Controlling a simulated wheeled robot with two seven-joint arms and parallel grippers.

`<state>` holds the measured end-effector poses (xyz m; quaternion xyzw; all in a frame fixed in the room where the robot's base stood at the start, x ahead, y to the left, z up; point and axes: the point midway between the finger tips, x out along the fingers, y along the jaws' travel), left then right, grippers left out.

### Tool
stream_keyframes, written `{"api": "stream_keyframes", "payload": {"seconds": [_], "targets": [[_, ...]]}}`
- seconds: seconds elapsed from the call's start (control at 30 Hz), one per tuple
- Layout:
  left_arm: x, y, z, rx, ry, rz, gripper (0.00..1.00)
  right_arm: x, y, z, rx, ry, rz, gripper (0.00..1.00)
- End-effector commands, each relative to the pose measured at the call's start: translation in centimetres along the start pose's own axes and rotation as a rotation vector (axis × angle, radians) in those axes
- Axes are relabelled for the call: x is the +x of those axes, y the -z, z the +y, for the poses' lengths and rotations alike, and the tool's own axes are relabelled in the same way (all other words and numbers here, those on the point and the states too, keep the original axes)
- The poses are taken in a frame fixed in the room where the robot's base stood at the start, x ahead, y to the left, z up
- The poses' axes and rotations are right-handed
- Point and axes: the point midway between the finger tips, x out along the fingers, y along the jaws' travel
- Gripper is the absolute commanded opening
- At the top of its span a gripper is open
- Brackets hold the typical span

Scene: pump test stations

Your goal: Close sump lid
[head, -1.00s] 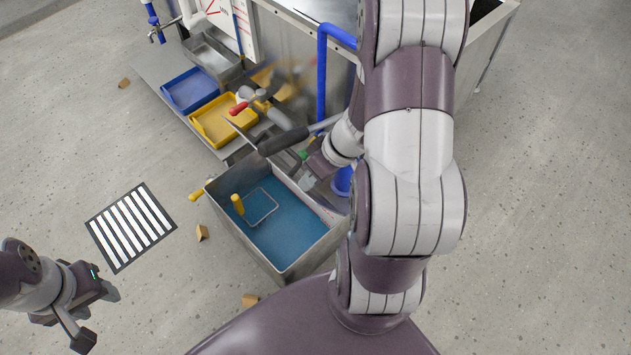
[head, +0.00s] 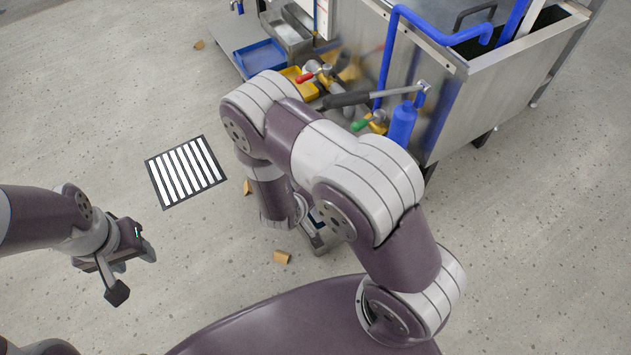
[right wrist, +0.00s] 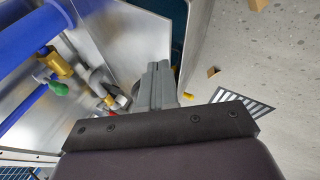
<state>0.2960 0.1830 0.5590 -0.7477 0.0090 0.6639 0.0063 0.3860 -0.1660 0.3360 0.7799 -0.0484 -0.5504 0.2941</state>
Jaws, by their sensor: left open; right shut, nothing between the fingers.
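A steel tank (head: 440,120) stands at the upper right. In the right wrist view, my right gripper (right wrist: 160,72) is shut and empty, in front of a grey metal surface (right wrist: 125,40) and a dark teal strip. My left gripper (head: 132,274) is open and empty over bare floor at the left.
Blue pipes (head: 390,50), a blue bottle (head: 403,126) and a black-gripped tool (head: 348,99) crowd the stand. Blue (head: 260,58) and yellow (head: 302,86) trays sit on the shelf. A striped floor mat (head: 185,171) and small brown blocks (head: 282,257) lie on otherwise clear floor.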

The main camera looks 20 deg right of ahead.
Motion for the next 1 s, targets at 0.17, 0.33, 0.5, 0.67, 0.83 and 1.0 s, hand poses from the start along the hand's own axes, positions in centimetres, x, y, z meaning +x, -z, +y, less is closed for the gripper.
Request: {"api": "stream_keyframes", "payload": {"seconds": [0.17,0.33,0.5,0.67,0.83,1.0], "targets": [[-0.3,0.0,0.0,0.0,0.0,-0.001,0.47,2.1,-0.5,-2.3,-0.041,-0.108,-0.016,0.0],[-0.1,0.0,0.0,0.0,0.0,-0.001,0.47,3.6,-0.8,-3.6,-0.045,-0.13,-0.021,0.0],[0.0,0.0,0.0,0.0,0.0,-0.001,0.47,4.5,-1.0,-4.3,-0.044,-0.129,-0.02,0.0],[0.0,0.0,0.0,0.0,0.0,-0.001,0.47,4.9,-1.1,-4.6,-0.044,-0.128,-0.021,0.0],[0.0,0.0,0.0,0.0,0.0,-0.001,0.47,5.0,-1.1,-4.7,-0.044,-0.127,-0.021,0.0],[0.1,0.0,0.0,0.0,0.0,-0.001,0.47,5.0,-1.2,-4.7,-0.044,-0.127,-0.022,0.0]]}}
